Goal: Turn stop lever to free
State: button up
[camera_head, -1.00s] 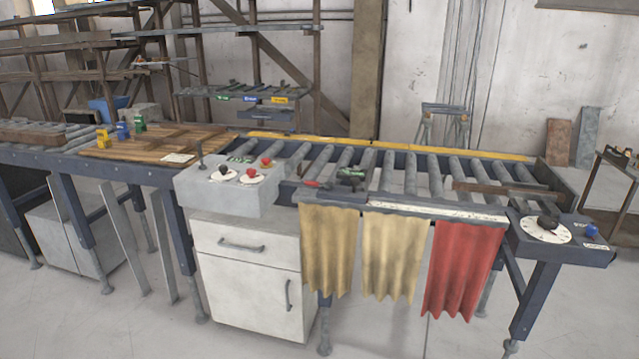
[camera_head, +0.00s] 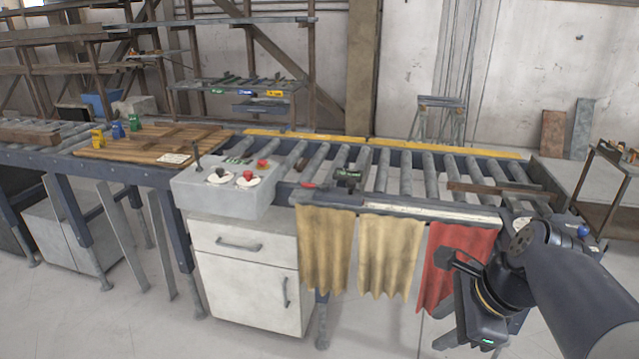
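A small lever with a red handle (camera_head: 308,185) lies at the front edge of the roller conveyor, left of a dark stop block with a green label (camera_head: 348,175). I cannot tell for sure that it is the stop lever, nor read its setting. An upright dark lever (camera_head: 197,151) stands on the grey control box (camera_head: 222,196), which also has a black knob and a red knob on white dials. My gripper (camera_head: 447,325) is low at the right, in front of the red curtain and well apart from these levers. Its fingers are too unclear to judge.
Tan curtains (camera_head: 325,250) and a red curtain (camera_head: 455,250) hang from the conveyor's front rail. A white cabinet (camera_head: 245,270) stands under the control box. A wooden board (camera_head: 150,143) with small coloured blocks lies at the left. Floor in front is clear.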

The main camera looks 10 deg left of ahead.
aim_at(325, 186)
jog(key=i+j, duration=0.5)
jog(key=i, duration=0.15)
jog(key=i+j, duration=1.05)
jog(key=i, duration=0.2)
jog(key=k+j+u, duration=0.05)
